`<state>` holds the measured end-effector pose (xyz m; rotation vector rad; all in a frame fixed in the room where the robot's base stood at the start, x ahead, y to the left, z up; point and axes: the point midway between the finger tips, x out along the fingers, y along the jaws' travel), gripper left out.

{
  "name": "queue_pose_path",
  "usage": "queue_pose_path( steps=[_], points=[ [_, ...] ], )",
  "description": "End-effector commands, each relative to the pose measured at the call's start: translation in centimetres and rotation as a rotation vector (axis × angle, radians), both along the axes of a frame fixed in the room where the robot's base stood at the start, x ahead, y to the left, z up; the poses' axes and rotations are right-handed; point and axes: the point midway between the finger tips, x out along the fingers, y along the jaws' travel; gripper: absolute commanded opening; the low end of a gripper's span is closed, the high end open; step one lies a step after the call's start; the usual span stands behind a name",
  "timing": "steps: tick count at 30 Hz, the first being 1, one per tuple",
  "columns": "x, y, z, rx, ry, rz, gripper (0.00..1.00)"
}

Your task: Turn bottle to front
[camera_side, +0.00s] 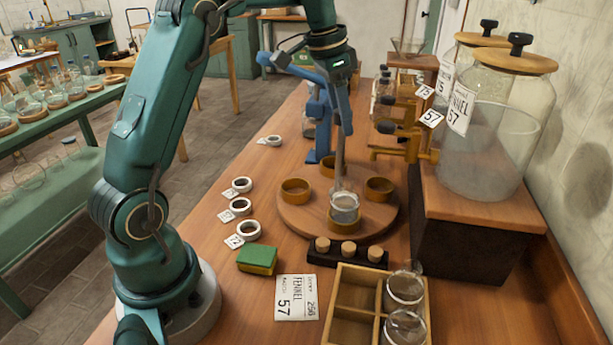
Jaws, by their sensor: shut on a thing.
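A round wooden turntable (290,219) stands on the bench with several ring holders on it. The glass bottle (345,208) stands upright in the ring on the side nearest the camera. The left ring (295,190), right ring (379,189) and back ring (328,168) look empty. My gripper (340,182) points down over the middle of the turntable. Its fingers are shut, and their tips end just behind the bottle's top. The bottle hides what they hold; it seems to be a part at the turntable's middle.
White tape rings (240,207) with tags lie left of the turntable. A sponge (257,260), a label card (296,298), a corked rack (348,250) and a divided crate (352,320) with glass jars stand in front. Large tapped jars (490,130) stand on the right.

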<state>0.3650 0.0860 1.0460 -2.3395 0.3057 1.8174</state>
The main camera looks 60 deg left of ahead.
Motion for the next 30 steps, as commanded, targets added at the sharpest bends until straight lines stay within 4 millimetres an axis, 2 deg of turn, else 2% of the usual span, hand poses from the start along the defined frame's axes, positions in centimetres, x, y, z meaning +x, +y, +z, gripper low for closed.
queue_pose_path(
  steps=[8,19,27,28,30],
  points=[
    [0.06,-0.4,0.01,-0.01,0.001,-0.056,0.0],
    [0.08,-0.49,-0.04,-0.011,0.002,-0.496,0.0],
    [-0.02,-0.56,-0.02,-0.012,0.003,-0.535,0.0],
    [-0.02,-0.56,-0.02,-0.012,0.003,-0.534,0.52],
    [-0.01,-0.53,-0.01,-0.012,0.003,-0.532,0.79]
  ],
)
